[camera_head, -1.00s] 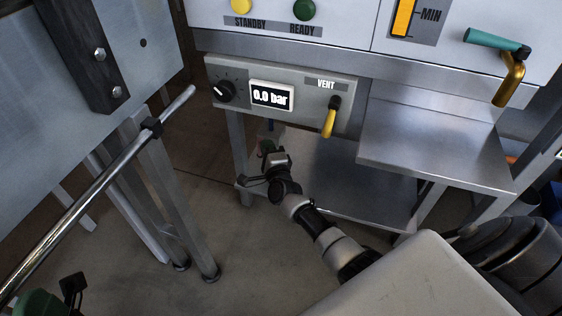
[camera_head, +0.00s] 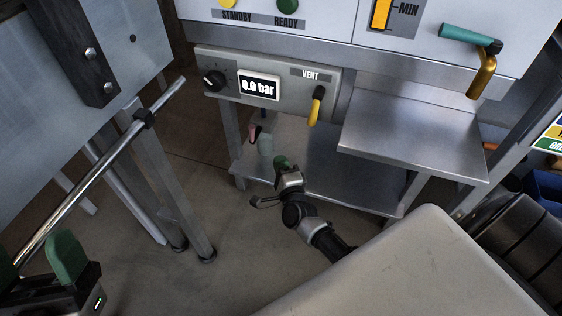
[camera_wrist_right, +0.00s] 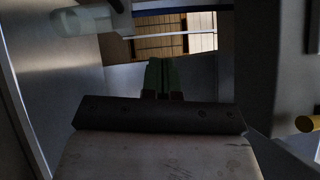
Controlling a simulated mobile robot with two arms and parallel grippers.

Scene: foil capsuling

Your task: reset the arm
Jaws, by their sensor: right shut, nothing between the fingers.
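My right arm comes in from the lower right in the head view. Its gripper (camera_head: 281,162) hangs below the front panel, in front of the lower shelf. In the right wrist view its green fingers (camera_wrist_right: 161,75) are together with nothing between them.
The panel (camera_head: 225,63) has a dial, a 0.0 bar display (camera_head: 259,86) and a yellow VENT lever (camera_head: 315,108). A steel shelf (camera_head: 415,135) juts out right. A metal rod (camera_head: 90,175) and table legs stand left.

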